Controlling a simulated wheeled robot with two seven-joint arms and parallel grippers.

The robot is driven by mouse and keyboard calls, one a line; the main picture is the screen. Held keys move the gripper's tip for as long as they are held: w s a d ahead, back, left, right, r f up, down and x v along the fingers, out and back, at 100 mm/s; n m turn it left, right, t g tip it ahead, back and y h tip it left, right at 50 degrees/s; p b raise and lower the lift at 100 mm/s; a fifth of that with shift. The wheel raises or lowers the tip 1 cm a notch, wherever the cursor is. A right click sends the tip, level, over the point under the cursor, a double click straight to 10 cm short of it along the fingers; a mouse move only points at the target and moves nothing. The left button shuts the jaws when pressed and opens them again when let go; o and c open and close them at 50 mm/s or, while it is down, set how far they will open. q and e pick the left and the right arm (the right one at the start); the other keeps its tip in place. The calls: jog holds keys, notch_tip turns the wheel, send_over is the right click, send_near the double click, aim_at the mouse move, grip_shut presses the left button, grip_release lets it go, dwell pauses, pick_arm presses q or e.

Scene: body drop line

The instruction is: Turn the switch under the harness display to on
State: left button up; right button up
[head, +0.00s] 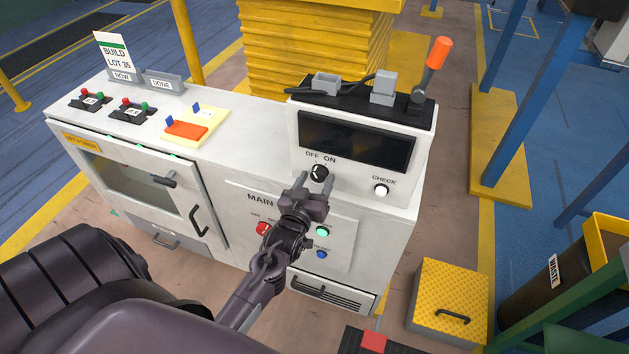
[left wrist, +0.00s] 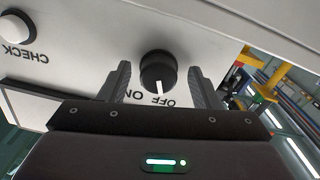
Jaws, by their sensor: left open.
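The switch is a round black knob (head: 319,172) on the white front panel under the dark harness display (head: 355,141). OFF and ON are printed above it. In the left wrist view, which is upside down, the knob (left wrist: 158,70) has its white mark pointing at OFF. My left gripper (head: 314,186) is open just in front of the knob. In the left wrist view its fingers (left wrist: 160,80) stand on either side of the knob, with a visible gap on each side. My right gripper is not in view.
A white CHECK button (head: 381,190) sits right of the knob. Below are a red MAIN switch (head: 263,229), a green button (head: 322,231) and a blue button (head: 322,254). An orange-topped lever (head: 437,54) rises above the display box. A yellow step (head: 449,300) stands at right.

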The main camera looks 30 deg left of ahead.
pick_arm(q)
jog(key=c, duration=1)
jog(key=shift+m, duration=0.3)
jog(key=m+p, duration=0.2)
jog(key=m, duration=0.2)
jog(key=shift+a+r, duration=0.1)
jog(key=m+p, duration=0.1)
jog(key=m, duration=0.3)
jog(key=shift+p, duration=0.35)
jog(key=shift+m, duration=0.6)
jog(key=shift+a, duration=0.1)
